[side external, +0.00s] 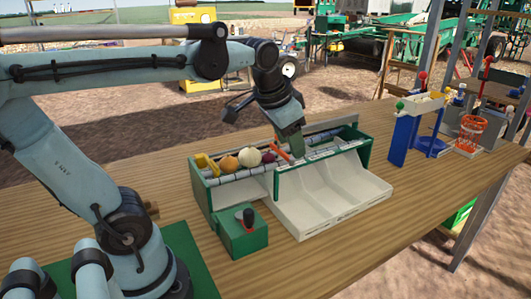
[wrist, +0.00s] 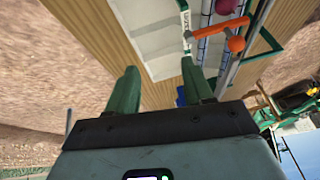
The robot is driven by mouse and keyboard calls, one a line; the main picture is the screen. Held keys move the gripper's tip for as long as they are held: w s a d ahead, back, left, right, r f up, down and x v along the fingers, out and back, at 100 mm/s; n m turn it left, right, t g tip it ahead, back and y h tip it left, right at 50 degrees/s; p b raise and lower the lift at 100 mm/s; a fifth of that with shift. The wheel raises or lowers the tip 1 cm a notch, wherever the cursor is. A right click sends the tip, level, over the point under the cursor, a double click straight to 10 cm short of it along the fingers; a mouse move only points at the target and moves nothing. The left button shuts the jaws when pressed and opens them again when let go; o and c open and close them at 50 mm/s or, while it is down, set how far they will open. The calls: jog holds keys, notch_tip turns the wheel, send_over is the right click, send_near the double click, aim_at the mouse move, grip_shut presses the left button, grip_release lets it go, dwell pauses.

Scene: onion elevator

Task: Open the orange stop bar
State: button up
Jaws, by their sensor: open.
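The orange stop bar (side external: 281,148) lies tilted across the roller lane of the green and white sorting unit (side external: 334,199). In the wrist view the bar (wrist: 212,30) is at the upper right, with a round orange knob (wrist: 236,44) close to one end. My gripper (side external: 291,148) is just right of the bar in the side view, pointing down over the lane. In the wrist view my gripper (wrist: 160,78) has its two green fingers wide apart with nothing between them. The bar is outside the fingers, beyond the right one. I cannot tell the exact gap.
A yellow onion (side external: 228,164), a pale onion (side external: 249,157) and a red onion (side external: 269,155) sit left of the bar. A green box with a black-topped lever (side external: 248,217) stands in front. A blue stand (side external: 404,135) and orange basket (side external: 470,133) are right.

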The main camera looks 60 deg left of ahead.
jog(key=w+a+r+m+g+y, duration=0.1)
jog(key=w+a+r+g, duration=0.35)
jog(key=a+r, duration=0.45)
jog(key=a+f, duration=0.1)
jog(key=f, duration=0.3)
jog(key=a+f, duration=0.1)
jog(key=f, duration=0.3)
jog(key=a+f, duration=0.1)
jog(key=f, duration=0.4)
jog(key=shift+w, duration=0.4)
grip_shut()
